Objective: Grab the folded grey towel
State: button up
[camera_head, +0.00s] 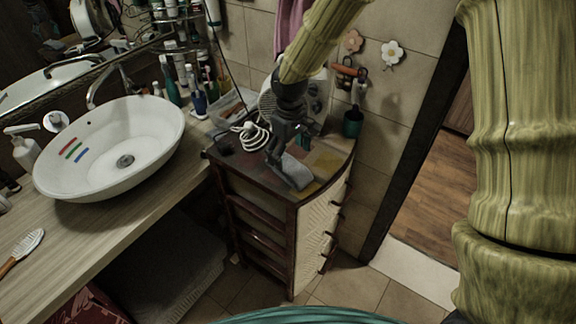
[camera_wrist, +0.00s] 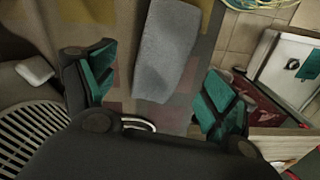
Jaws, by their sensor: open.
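The folded grey towel (camera_head: 296,172) lies on top of the small dark wooden cabinet (camera_head: 322,178), near its front edge. In the wrist view the towel (camera_wrist: 166,48) is a long grey strip beyond and between my fingers. My gripper (camera_head: 289,150) is open above the cabinet top, close over the towel in the head view. In the wrist view my gripper (camera_wrist: 155,88) has its two teal-padded fingers spread to either side of the towel, with nothing between the pads. Part of the towel is hidden behind my gripper in the head view.
A coiled white cord (camera_head: 251,136) lies on the cabinet left of my gripper. A dark green cup (camera_head: 352,121) stands at the back right. A white basin (camera_head: 112,150) sits on the wooden counter (camera_head: 150,205) to the left. Tiled wall is close behind.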

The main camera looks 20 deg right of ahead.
aim_at(289, 163)
jog(key=shift+s+p, duration=0.35)
jog(key=f+p, duration=0.1)
jog(key=w+f, duration=0.1)
jog(key=f, duration=0.1)
jog(key=shift+f+p, duration=0.25)
jog(key=shift+p, duration=0.1)
jog(key=shift+s+f, duration=0.15)
jog(key=shift+f, duration=0.55)
jog(key=shift+c, duration=0.2)
jog(key=c, duration=1.1)
